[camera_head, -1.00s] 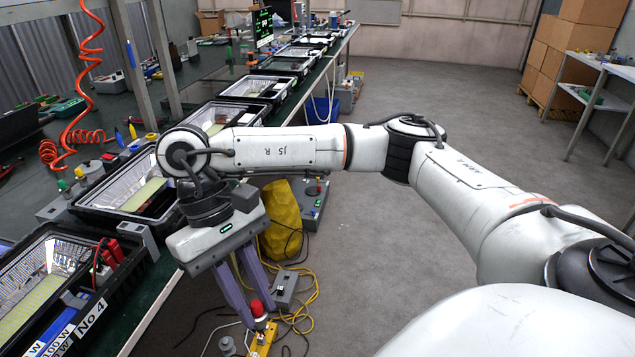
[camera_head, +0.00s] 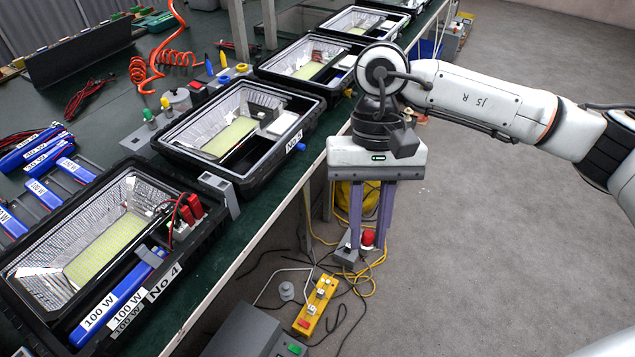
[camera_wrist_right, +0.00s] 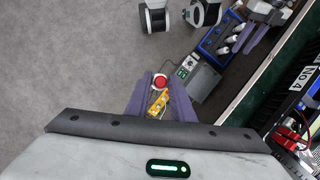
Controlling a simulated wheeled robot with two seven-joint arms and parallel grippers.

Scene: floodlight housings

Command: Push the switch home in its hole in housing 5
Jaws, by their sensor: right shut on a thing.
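Housing 5 (camera_head: 272,162), a black open case labelled No 5, lies on the green bench in the head view. It has a silver reflector and a yellow LED panel. Its switch hole cannot be made out. My right gripper (camera_head: 368,244) hangs beyond the bench's front edge, right of housing 5. Its purple fingers are shut on a small red-capped part, apparently the switch (camera_head: 367,237). The switch shows between the fingertips in the right wrist view (camera_wrist_right: 160,82). My left gripper (camera_wrist_right: 250,38) seems to show at the upper right there; its jaws are unclear.
Housing 4 (camera_head: 190,240) stands nearer on the bench, with blue 100 W packs. A grey block (camera_head: 220,193) sits between the housings. A yellow box with buttons (camera_head: 318,305) and cables lie below, beside the bench. The floor at right is clear.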

